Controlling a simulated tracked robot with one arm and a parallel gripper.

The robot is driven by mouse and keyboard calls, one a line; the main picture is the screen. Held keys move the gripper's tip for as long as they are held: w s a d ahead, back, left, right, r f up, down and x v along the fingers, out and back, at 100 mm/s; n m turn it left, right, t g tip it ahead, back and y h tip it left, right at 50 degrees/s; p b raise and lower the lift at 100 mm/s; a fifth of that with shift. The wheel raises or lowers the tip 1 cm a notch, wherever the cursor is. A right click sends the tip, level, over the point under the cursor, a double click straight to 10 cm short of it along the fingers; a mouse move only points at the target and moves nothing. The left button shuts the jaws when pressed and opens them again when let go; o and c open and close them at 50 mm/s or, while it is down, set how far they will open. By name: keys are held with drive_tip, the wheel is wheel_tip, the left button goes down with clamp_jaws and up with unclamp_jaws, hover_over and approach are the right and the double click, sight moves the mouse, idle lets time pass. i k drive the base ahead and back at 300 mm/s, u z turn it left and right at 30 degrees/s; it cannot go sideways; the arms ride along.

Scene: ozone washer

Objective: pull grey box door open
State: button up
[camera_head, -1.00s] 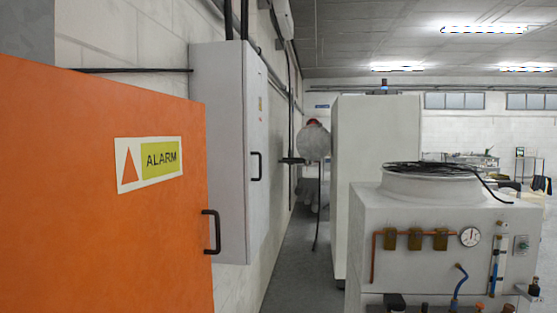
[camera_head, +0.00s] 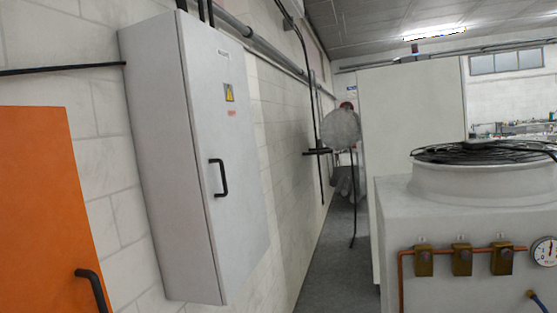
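The grey box (camera_head: 160,150) hangs on the white block wall at left centre. Its door (camera_head: 235,125) faces right and looks shut. A black D-shaped handle (camera_head: 222,178) sits on the door near its left edge. A yellow warning triangle and small labels are above the handle. My gripper is not in view, so its distance from the handle and its opening cannot be seen.
An orange panel (camera_head: 40,200) with a black handle (camera_head: 92,287) stands at the left, near the box. A grey machine (camera_head: 440,230) with a round top and gauge stands at the right. Grey floor (camera_head: 330,250) lies open between wall and machine.

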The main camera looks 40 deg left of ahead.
sight(214, 65)
drive_tip(key=u, duration=0.05)
drive_tip(key=i, duration=1.3)
drive_tip(key=u, duration=0.5)
drive_tip(key=i, duration=0.65)
drive_tip(key=u, duration=0.2)
